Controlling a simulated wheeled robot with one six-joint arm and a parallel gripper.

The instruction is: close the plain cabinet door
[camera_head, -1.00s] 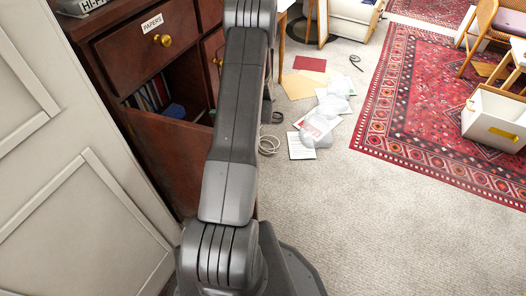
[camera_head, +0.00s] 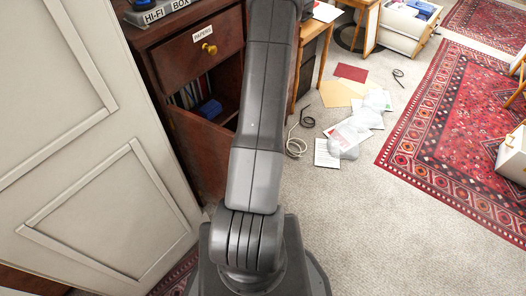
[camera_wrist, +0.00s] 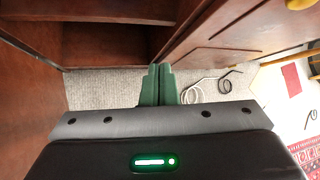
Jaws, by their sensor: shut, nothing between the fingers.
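The dark wood cabinet (camera_head: 175,62) stands left of centre in the head view, with a drawer labelled PAPERS above an open compartment. A plain brown panel (camera_head: 195,150) below that opening looks like the cabinet door standing open; my arm hides its right part. In the wrist view a plain brown panel (camera_wrist: 28,70) is at the left, beside the open, shelved inside of the cabinet. A panelled front (camera_wrist: 225,40) with a brass knob is at the right. My gripper (camera_wrist: 162,68) is shut and empty, between these two sides, above the carpet. The head view does not show its fingers.
A large white panelled door (camera_head: 90,190) stands close at the left. Cables (camera_head: 297,142) and loose papers (camera_head: 345,135) lie on the floor beyond my arm. A red patterned rug (camera_head: 450,125) is at the right. Grey carpet is clear at front right.

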